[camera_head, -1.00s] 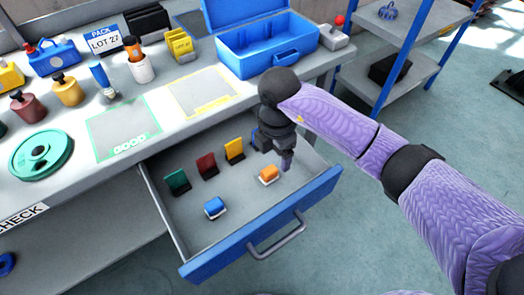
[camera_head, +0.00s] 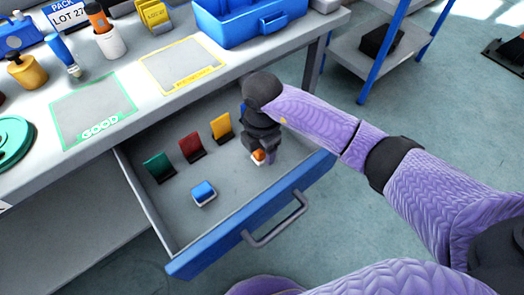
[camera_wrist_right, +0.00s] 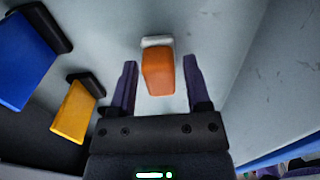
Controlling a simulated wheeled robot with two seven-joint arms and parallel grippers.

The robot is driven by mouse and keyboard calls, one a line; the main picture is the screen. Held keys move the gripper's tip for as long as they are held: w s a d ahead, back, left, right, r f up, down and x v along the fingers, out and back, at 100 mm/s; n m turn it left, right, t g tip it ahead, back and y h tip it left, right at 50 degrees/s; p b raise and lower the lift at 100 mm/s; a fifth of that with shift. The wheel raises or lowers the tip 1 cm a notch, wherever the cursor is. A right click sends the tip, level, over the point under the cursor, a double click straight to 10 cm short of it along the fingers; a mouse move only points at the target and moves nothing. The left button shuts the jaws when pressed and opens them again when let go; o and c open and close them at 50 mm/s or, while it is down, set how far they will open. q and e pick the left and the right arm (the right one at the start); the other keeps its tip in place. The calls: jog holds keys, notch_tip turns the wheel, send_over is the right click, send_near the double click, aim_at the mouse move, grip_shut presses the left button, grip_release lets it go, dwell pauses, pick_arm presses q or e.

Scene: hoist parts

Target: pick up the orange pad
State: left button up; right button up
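The orange pad (camera_wrist_right: 158,72) has a pale base and lies in the open drawer. In the right wrist view it sits between the two fingers of my right gripper (camera_wrist_right: 160,88), with a gap showing on each side. In the head view the pad (camera_head: 258,156) is partly hidden by my right gripper (camera_head: 262,155), which reaches down into the drawer over it. The right gripper is open around the pad. My left gripper is not in view.
The drawer (camera_head: 180,233) also holds a blue pad (camera_head: 203,192) and upright green (camera_head: 157,166), red (camera_head: 191,147) and yellow (camera_head: 221,127) pieces. The drawer wall is close on the right. The worktop (camera_head: 140,102) lies behind.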

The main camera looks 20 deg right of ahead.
grip_shut()
